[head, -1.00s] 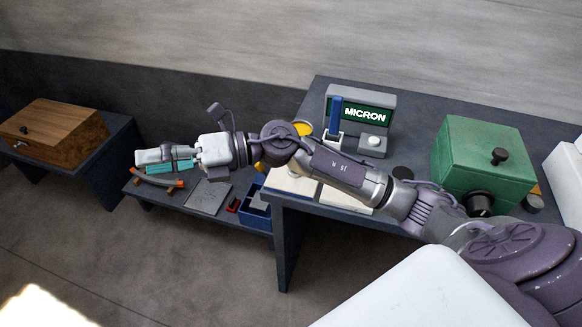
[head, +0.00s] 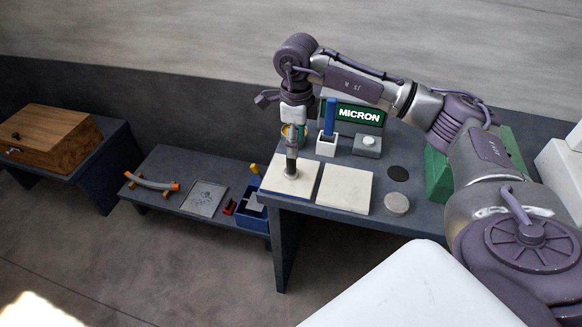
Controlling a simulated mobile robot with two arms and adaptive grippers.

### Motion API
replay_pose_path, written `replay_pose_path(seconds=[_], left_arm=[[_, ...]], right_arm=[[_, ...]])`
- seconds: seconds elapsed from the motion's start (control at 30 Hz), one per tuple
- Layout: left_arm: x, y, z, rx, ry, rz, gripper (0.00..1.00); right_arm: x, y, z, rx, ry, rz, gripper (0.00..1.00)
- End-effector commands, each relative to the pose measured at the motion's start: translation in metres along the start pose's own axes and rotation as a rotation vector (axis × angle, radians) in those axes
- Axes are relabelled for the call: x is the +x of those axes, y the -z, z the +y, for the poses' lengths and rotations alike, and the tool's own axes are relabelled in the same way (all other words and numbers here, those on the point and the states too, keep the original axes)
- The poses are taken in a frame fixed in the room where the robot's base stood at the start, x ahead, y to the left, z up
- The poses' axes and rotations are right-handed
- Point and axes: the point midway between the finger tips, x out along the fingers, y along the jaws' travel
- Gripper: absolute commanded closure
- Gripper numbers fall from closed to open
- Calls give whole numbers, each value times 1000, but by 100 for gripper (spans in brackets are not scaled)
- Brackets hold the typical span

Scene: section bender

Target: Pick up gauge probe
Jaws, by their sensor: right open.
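The gauge probe looks to be the blue upright piece (head: 330,114) standing in a small white holder (head: 326,147), in front of the green MICRON display (head: 357,114). My right gripper (head: 291,170) points straight down over the left pale tile (head: 278,184) on the dark table. It is to the left of and nearer than the holder, apart from the blue piece. It is open, with its fingers seen nearly edge-on; I cannot tell whether the tips touch the tile. My left gripper is not in view.
A second pale tile (head: 344,190), a grey button box (head: 367,146), a black disc (head: 398,172) and a grey round block (head: 396,204) are on the table. My right arm partly hides a green box (head: 437,174). A low bench (head: 172,164) holds a curved tube (head: 153,184) and a blue bin (head: 251,215).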

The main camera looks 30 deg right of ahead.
Motion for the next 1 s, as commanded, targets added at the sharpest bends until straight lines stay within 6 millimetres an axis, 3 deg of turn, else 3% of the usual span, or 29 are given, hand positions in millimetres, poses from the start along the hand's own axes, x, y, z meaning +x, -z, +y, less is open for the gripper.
replay_pose_path(seconds=[0.1, 0.37, 0.6, 0.9, 1.0], left_arm=[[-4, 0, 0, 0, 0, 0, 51], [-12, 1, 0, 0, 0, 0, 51], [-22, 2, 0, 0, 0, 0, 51], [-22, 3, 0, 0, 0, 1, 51], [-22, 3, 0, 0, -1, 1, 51]], right_arm=[[16, 0, 0, 1, -2, 0, 45], [35, -5, 1, -1, -4, 1, 45], [69, -11, 1, -1, -3, 0, 45], [77, -12, 1, -1, -1, -3, 45], [76, -12, 1, -1, -1, -3, 60]])
